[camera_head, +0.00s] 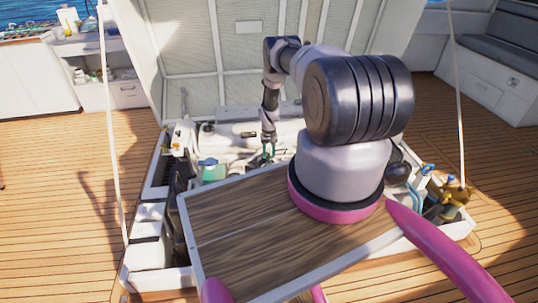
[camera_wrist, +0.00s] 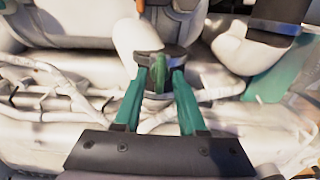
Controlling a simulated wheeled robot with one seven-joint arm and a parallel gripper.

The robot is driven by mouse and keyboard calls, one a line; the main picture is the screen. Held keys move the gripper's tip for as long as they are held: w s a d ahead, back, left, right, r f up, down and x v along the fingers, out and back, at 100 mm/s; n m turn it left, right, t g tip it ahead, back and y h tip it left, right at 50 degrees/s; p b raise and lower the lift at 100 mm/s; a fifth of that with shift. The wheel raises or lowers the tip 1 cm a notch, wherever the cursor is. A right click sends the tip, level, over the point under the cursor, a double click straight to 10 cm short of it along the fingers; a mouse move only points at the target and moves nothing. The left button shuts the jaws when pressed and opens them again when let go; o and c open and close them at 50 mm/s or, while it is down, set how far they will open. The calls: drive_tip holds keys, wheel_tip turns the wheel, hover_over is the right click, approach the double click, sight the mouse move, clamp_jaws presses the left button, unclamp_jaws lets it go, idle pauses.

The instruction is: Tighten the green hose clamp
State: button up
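The green hose clamp (camera_wrist: 159,64) shows in the wrist view as a small green piece on a dark band around a pale hose. My gripper (camera_wrist: 160,76) has its two teal fingers apart, one on each side of the green piece. A narrow gap seems to show on both sides, so it does not look gripped. The far side of the band is hidden. In the head view my gripper (camera_head: 268,153) is small, low over the engine in the hatch, and the clamp cannot be made out there.
Pale hoses and pipes (camera_wrist: 60,95) surround the clamp closely. A dark-ended hose (camera_wrist: 275,22) is at the upper right. In the head view the raised hatch lid (camera_head: 215,55) stands behind my arm, and white cords (camera_head: 112,130) run down to the hatch sides.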

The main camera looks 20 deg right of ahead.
sight(269, 155)
idle(0.3)
wheel_tip(269, 155, up, 11)
idle(0.5)
